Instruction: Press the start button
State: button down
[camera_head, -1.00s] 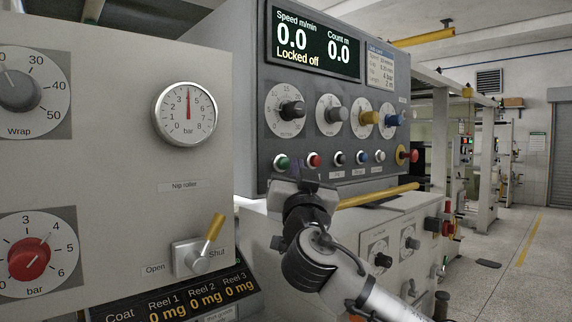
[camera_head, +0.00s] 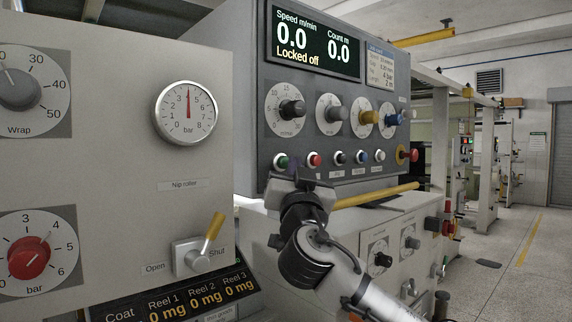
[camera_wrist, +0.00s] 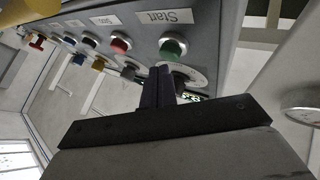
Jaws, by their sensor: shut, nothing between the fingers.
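The green start button (camera_head: 281,161) sits at the left end of the button row on the dark control panel. In the wrist view, the green button (camera_wrist: 172,48) shows with the label "Start" (camera_wrist: 165,17) beside it, and the picture is upside down. My gripper (camera_head: 299,174) is just below the left end of the row in the head view. In the wrist view, the dark fingers of my gripper (camera_wrist: 158,76) are together and empty, close to the green button. I cannot tell whether they touch it. The display (camera_head: 313,43) reads 0.0, 0.0 and "Locked off".
A red button (camera_head: 314,160) is right of the green one, followed by several more buttons. Several dials (camera_head: 291,109) are above. A yellow bar (camera_head: 375,195) runs below the panel. A near cabinet with a gauge (camera_head: 186,113) and a yellow-handled valve (camera_head: 213,228) stands left.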

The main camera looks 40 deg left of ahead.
jog(key=shift+a, duration=0.6)
dwell(0.7)
jog(key=shift+d, duration=0.1)
dwell(0.4)
jog(key=shift+d+b, duration=0.3)
jog(key=shift+d, duration=0.45)
jog(key=shift+s+d+b, duration=0.2)
jog(key=shift+d+b, duration=0.2)
jog(key=shift+d, duration=2.1)
